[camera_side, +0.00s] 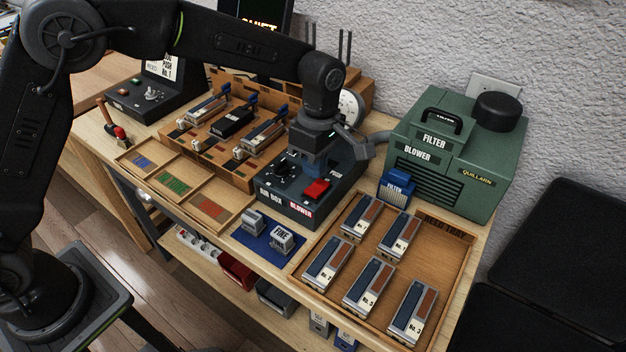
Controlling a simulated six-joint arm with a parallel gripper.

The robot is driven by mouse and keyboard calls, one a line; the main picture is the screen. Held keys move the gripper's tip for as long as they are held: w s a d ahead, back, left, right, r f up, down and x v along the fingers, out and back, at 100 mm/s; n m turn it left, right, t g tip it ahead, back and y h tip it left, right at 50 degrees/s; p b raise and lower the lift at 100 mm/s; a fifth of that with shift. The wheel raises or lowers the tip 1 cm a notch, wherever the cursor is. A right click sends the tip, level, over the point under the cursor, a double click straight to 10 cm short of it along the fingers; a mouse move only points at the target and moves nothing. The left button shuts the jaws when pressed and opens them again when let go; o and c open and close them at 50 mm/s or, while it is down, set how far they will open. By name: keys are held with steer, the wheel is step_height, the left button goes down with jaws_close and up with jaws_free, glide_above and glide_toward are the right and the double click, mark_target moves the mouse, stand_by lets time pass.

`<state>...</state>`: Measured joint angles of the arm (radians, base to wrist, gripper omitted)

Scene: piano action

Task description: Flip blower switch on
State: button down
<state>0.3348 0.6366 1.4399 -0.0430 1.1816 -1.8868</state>
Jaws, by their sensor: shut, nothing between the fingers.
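The red blower switch (317,190) sits on the sloped top of a dark control box (283,207), at its front right. A label reading BLOWER is on the box's front below the switch. My gripper (316,172) points down over the box, just behind the switch. Its fingers are shut and empty. I cannot tell whether the fingertips touch the switch or the panel. Which way the switch is tipped is too small to tell. The green blower unit (464,135), marked FILTER and BLOWER, stands to the right near the wall.
A wooden tray (462,245) with several labelled blocks lies at the front right. A blue filter piece (396,188) stands by the blower unit. A blue mat (262,243) with small grey blocks lies in front of the box. Wooden racks with mechanisms stand to the left.

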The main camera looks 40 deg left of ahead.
mark_target(316, 188)
steer(key=shift+s+f, duration=0.15)
steer(key=shift+f, duration=0.9)
steer(key=shift+s+f, duration=0.1)
steer(key=shift+f, duration=0.9)
steer(key=shift+s+f, duration=0.1)
steer(key=shift+f, duration=0.15)
steer(key=shift+w+r, duration=0.35)
steer(key=shift+w, duration=0.4)
steer(key=shift+r, duration=0.1)
step_height(316, 188, up, 14)
steer(key=s, duration=0.1)
steer(key=shift+s, duration=0.35)
